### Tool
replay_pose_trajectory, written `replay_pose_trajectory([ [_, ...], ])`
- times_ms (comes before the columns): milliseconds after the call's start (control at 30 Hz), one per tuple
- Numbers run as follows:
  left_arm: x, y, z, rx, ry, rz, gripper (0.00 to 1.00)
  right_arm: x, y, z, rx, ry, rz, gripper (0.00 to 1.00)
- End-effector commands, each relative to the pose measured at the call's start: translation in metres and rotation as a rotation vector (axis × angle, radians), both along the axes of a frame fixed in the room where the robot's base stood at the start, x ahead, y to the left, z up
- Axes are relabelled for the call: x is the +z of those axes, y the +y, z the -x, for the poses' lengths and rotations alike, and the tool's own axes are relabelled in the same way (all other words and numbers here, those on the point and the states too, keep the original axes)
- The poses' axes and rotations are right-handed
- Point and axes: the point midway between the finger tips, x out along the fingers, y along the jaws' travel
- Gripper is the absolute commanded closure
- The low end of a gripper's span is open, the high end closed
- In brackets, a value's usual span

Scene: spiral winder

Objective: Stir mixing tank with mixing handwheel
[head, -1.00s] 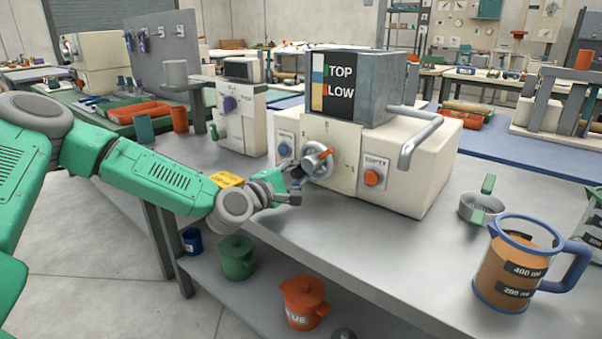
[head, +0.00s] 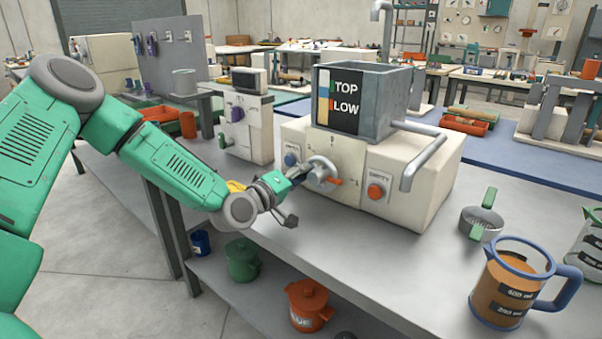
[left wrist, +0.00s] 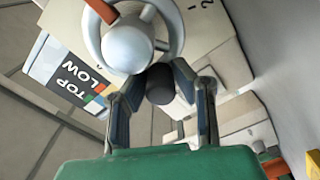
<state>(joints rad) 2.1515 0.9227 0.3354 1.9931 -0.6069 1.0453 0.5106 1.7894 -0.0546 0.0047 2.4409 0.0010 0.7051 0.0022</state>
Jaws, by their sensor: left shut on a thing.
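The mixing tank (head: 391,95) is a grey open box with a TOP/LOW gauge, on a cream machine body. The mixing handwheel (head: 324,163) is a light grey wheel with an orange mark on the machine's front plate. It also shows in the left wrist view (left wrist: 130,48), with its hub and reddish mark. My left gripper (head: 301,178) is at the wheel's left side. In the left wrist view its fingers (left wrist: 162,98) are closed around a dark knob (left wrist: 160,84) beside the hub. The inside of the tank is mostly hidden. My right gripper is not in view.
An orange EMPTY knob (head: 375,191) and a blue knob (head: 291,160) flank the wheel. A grey pipe (head: 424,148) curves down at the machine's right. A strainer (head: 482,222) and a brown-filled jug (head: 508,285) stand at right. Pots sit on the lower shelf (head: 275,300).

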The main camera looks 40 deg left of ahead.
Motion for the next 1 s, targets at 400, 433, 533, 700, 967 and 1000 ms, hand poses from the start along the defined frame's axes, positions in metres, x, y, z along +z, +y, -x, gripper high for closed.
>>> replay_pose_trajectory([
  [400, -0.0001, -0.0029, 0.0013, -0.007, 0.002, -0.086, 1.0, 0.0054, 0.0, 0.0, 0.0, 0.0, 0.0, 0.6],
  [433, -0.0001, -0.0029, 0.0013, -0.007, 0.001, -0.087, 1.0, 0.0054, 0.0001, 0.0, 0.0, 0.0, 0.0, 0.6],
  [533, -0.0003, -0.003, 0.0014, -0.008, 0.002, -0.087, 1.0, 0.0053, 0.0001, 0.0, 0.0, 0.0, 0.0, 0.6],
  [700, -0.0005, -0.0031, 0.0015, -0.008, 0.002, -0.086, 1.0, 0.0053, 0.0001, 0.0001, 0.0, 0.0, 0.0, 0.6],
  [967, 0.0012, -0.0024, 0.0013, -0.006, -0.002, -0.085, 0.59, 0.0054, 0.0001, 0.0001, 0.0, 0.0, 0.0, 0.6],
  [1000, 0.0014, -0.0022, 0.0012, -0.006, -0.002, -0.085, 0.59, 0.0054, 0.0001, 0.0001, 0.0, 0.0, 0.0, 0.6],
])
